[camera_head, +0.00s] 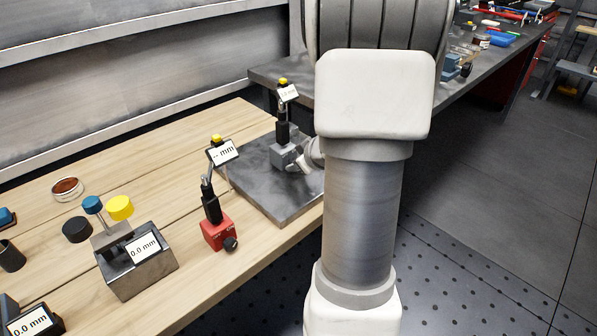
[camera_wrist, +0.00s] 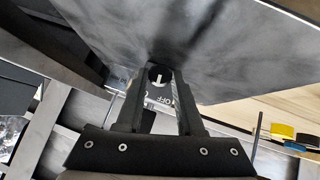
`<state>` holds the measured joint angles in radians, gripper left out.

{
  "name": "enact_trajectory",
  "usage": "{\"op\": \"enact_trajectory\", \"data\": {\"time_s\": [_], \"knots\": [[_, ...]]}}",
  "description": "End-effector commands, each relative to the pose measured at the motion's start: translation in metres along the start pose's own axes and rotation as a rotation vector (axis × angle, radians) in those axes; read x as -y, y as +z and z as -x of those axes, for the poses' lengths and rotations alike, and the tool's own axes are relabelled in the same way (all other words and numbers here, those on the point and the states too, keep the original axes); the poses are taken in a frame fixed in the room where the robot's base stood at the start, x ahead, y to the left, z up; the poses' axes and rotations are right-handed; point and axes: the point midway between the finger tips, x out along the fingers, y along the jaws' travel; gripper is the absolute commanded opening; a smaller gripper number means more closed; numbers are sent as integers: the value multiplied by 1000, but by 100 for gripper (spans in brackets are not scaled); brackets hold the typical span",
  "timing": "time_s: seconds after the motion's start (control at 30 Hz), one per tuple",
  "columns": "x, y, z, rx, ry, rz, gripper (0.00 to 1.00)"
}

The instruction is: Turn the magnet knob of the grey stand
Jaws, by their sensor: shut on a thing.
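The grey stand (camera_head: 281,157) stands upright on a dark metal plate, with a black post, a tilted white display and a yellow cap on top. My gripper reaches it from the right in the head view, where my arm hides much of that side. In the wrist view my gripper (camera_wrist: 159,76) is shut on the round dark magnet knob (camera_wrist: 159,73), which has a white pointer mark. The letters "OFF" show just below the knob, partly covered by a finger. The knob is hidden in the head view.
A red stand (camera_head: 217,231) with a black knob sits on the wooden bench, nearer than the metal plate (camera_head: 285,205). A grey block with a "0.0 mm" display (camera_head: 143,250) stands left of it. A blue and a yellow cap rise beside that display. Another bench (camera_head: 462,75) stands behind.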

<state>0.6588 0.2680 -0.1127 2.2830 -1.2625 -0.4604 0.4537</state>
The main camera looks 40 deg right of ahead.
Motion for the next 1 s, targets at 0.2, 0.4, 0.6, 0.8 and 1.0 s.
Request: {"op": "enact_trajectory", "data": {"time_s": [0.2,0.4,0.6,0.8,1.0], "knots": [[1,0,0,-1,38,38,0],[1,0,1,0,40,39,0],[1,0,1,0,39,39,51],[1,0,1,1,39,39,67],[1,0,2,1,39,38,67]]}}
